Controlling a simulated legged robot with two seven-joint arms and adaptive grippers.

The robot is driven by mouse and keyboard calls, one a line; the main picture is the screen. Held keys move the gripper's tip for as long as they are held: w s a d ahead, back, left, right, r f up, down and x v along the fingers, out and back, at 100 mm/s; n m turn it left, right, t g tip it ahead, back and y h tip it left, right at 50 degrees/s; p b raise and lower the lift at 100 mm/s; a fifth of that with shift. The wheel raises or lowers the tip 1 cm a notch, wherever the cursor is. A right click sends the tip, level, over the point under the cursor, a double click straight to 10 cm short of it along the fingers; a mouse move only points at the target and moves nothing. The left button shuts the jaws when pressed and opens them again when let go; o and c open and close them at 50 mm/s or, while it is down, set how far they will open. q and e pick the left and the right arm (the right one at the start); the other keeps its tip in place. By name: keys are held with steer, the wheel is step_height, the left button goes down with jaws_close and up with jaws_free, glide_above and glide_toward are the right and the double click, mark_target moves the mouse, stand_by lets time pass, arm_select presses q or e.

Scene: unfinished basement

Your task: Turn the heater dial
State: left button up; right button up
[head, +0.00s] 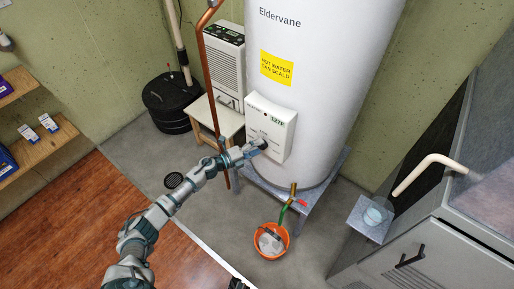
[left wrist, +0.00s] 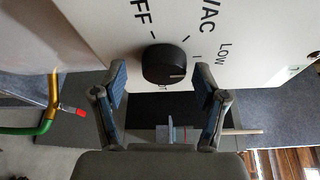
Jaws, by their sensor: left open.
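The white water heater (head: 315,60) stands upright, with a white control box (head: 283,112) on its front showing a small green display. The black heater dial (left wrist: 166,65) is round, with a pale pointer line, and sits on the box face among printed words including OFF, VAC and LOW. My left gripper (head: 254,147) is at the lower front of the box and partly hides the dial in the head view. In the left wrist view my left gripper (left wrist: 162,90) is open, its two fingers on either side of the dial, with gaps visible.
A orange bucket (head: 271,241) stands on the floor below the heater, beside a green hose and red-handled valve (head: 299,202). A copper pipe (head: 208,75) runs vertically left of the box. A grey cabinet (head: 430,255) stands at right.

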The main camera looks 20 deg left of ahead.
arm_select(q)
steer(key=v, duration=1.2)
steer(key=shift+w+f, duration=0.1)
steer(key=shift+f, duration=0.1)
arm_select(e)
steer(key=shift+r, duration=0.1)
